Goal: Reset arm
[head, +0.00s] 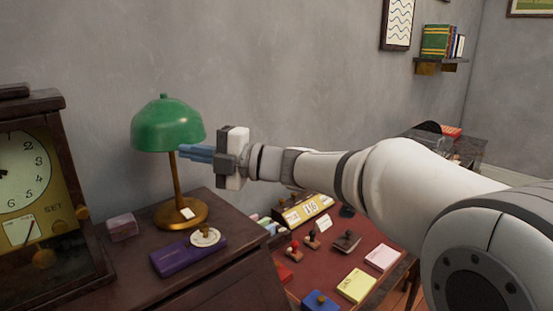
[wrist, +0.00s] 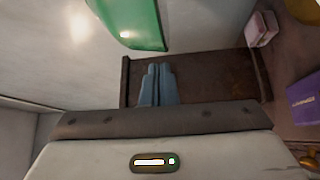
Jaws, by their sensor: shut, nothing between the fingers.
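My gripper (head: 181,152) is shut and empty, with its blue fingers side by side. In the head view my arm reaches in from the right and the gripper points left, level with the bottom of the green lamp shade (head: 167,124) and by the lamp's brass stem. I cannot tell whether the fingertips touch the lamp. In the wrist view the closed fingers (wrist: 158,72) show at the centre, with the green shade (wrist: 135,22) above them.
A clock (head: 25,185) stands at the left. A pink box (head: 122,227) and a purple box (head: 188,257) lie on the dark cabinet. Stamps, a yellow pad (head: 356,286) and a calendar block (head: 305,209) sit on the red desk top below my arm. A wall shelf (head: 441,66) holds books.

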